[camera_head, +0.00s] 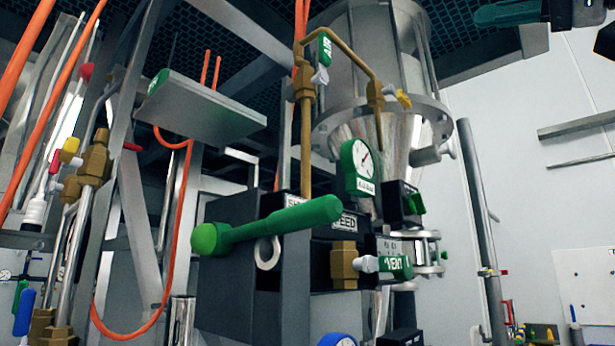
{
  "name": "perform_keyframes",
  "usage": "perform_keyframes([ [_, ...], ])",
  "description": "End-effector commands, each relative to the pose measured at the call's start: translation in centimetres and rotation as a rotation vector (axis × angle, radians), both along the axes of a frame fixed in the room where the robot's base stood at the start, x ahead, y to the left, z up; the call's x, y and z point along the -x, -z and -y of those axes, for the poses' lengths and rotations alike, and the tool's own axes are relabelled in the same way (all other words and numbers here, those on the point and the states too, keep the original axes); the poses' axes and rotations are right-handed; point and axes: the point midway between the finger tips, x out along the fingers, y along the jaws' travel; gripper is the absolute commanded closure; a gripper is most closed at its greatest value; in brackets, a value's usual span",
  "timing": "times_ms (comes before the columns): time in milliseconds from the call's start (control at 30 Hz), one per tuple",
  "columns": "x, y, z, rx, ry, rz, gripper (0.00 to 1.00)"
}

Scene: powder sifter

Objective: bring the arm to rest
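I cannot make out my gripper in the head view. Dark parts (585,12) with a teal, round-ended piece (510,12) reach in at the top right edge. They are cut off, and I cannot tell whether they belong to my arm. The powder sifter stands in the middle, with a metal hopper (385,135) above a dark control box (240,235). A long green lever (275,225) with a ball end sticks out in front of the box, with nothing holding it.
A green gauge (361,165) and a green-handled vent valve (393,266) sit on the sifter's front. Pipes with brass valves (95,160) and orange hoses (178,220) crowd the left. A flat grey plate (205,108) juts out above. A white wall (540,200) stands at right.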

Motion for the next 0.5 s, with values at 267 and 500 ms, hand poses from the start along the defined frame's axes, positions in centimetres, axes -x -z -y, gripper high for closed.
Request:
perform_keyframes([
  [267,-4.0,3.6,1.3,-0.02,0.032,-0.064,0.51],
  [500,-9.0,9.4,2.9,-0.043,0.081,-0.16,0.51],
])
